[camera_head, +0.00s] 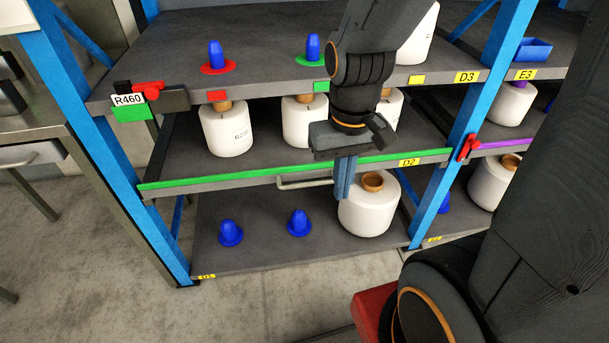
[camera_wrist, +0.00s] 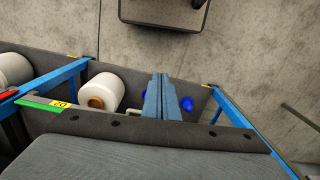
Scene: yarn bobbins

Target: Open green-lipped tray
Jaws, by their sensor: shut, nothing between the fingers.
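The green-lipped tray (camera_head: 240,174) is the middle level of the rack, labelled D2, and it carries white bobbins (camera_head: 226,128). A pale bar handle (camera_head: 300,183) is fixed below its green front lip. My gripper (camera_head: 344,192) points down in front of the lip, near the handle's right end in the head view. Its blue-grey fingers are shut with nothing between them. In the wrist view the fingers (camera_wrist: 161,92) stand beside the handle, and part of the green lip (camera_wrist: 38,103) shows at left. The fingers hide part of the handle; I cannot tell whether they touch it.
The lower shelf (camera_head: 262,255) holds two blue cones (camera_head: 230,232) and a large white bobbin (camera_head: 369,205) close to my fingers. The top shelf (camera_head: 270,60) hangs above the tray. Blue posts (camera_head: 130,190) flank the tray. The floor at front left is clear.

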